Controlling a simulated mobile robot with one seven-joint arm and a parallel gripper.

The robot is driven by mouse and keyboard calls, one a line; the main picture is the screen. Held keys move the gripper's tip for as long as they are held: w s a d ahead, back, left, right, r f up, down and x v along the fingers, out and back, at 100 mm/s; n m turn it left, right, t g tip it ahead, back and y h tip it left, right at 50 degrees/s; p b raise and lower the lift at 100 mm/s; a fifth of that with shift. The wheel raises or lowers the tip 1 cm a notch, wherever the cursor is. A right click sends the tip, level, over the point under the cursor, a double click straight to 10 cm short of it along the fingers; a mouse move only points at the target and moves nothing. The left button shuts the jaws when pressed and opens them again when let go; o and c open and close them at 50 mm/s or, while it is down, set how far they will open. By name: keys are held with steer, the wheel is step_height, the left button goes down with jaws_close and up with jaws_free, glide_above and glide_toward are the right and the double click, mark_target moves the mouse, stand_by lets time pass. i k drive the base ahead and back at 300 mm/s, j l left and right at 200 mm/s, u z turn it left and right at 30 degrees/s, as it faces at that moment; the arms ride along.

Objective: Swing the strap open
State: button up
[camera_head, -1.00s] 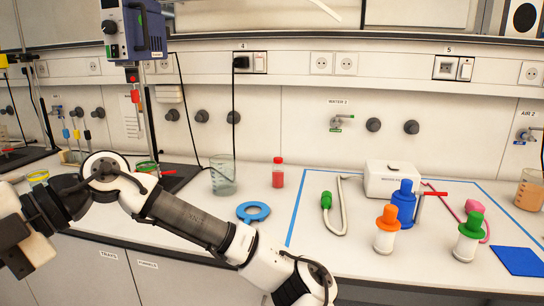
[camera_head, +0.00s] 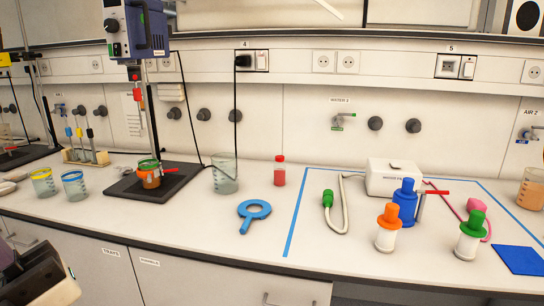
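No strap can be made out for certain. A small vessel (camera_head: 149,178) with an orange body and a green ring at its rim stands on a black stirrer plate (camera_head: 178,190), beside an upright rod. It is too small to tell whether the orange is a band around it or its contents. The end of my arm with my gripper (camera_head: 42,282) shows in the bottom left corner, cut off by the picture edge. It is in front of the bench and apart from the vessel. Its fingers are not clear, so I cannot tell whether it is open.
Two small beakers, yellow-rimmed (camera_head: 43,184) and blue-rimmed (camera_head: 74,187), stand left of the plate. The bench front between is clear.

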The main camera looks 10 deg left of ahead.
mark_target(155, 173)
steer(key=i+u, duration=0.45)
steer(key=i, duration=0.15)
steer(key=u, duration=1.2)
